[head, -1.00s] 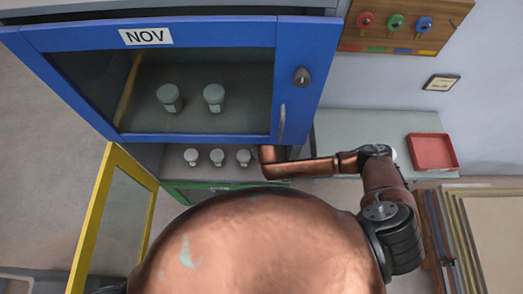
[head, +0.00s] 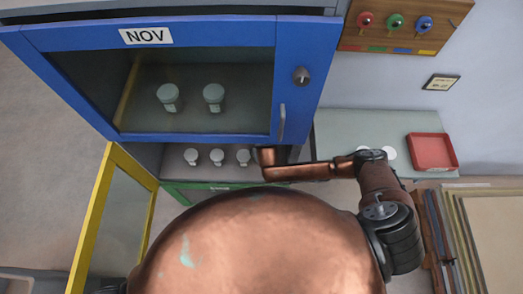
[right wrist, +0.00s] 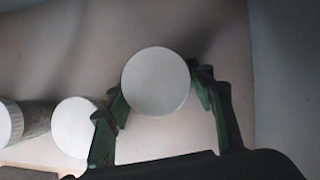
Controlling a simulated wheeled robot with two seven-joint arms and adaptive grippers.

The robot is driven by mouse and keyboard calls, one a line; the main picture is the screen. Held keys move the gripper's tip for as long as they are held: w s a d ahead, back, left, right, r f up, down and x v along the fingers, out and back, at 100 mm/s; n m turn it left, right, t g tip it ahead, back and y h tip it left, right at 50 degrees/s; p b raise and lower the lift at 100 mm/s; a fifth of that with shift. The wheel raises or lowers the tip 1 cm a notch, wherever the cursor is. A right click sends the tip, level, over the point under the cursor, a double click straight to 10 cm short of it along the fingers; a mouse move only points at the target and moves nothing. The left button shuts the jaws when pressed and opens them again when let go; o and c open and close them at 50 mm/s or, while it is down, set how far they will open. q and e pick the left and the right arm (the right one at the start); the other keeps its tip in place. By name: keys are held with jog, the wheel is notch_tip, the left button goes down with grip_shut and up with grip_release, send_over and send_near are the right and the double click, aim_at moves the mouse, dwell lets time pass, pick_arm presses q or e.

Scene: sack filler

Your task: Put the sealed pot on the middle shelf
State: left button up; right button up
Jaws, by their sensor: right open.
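My right gripper (right wrist: 160,88) is open in the right wrist view, its green fingers on either side of a white-lidded pot (right wrist: 155,80). I cannot tell whether they touch it. Two more pale lids, one nearer (right wrist: 77,127) and one at the edge (right wrist: 10,122), lie left of it. In the head view my right arm reaches to the middle compartment (head: 172,180), where pale pots (head: 191,157) (head: 217,157) (head: 243,157) stand in a row. Which one is between the fingers is unclear; the gripper is hidden there. My left gripper is not in view.
The blue NOV door (head: 200,130) is shut above, with two pots (head: 168,97) (head: 213,97) behind its pane. The yellow door (head: 90,225) hangs open at left. A green-framed door (head: 172,192) is below. A red tray (head: 432,152) sits on the counter (head: 345,122) at right.

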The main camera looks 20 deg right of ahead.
jog(key=p+v, duration=0.1)
jog(key=v, duration=1.1)
jog(key=shift+r, duration=0.15)
dwell(0.9)
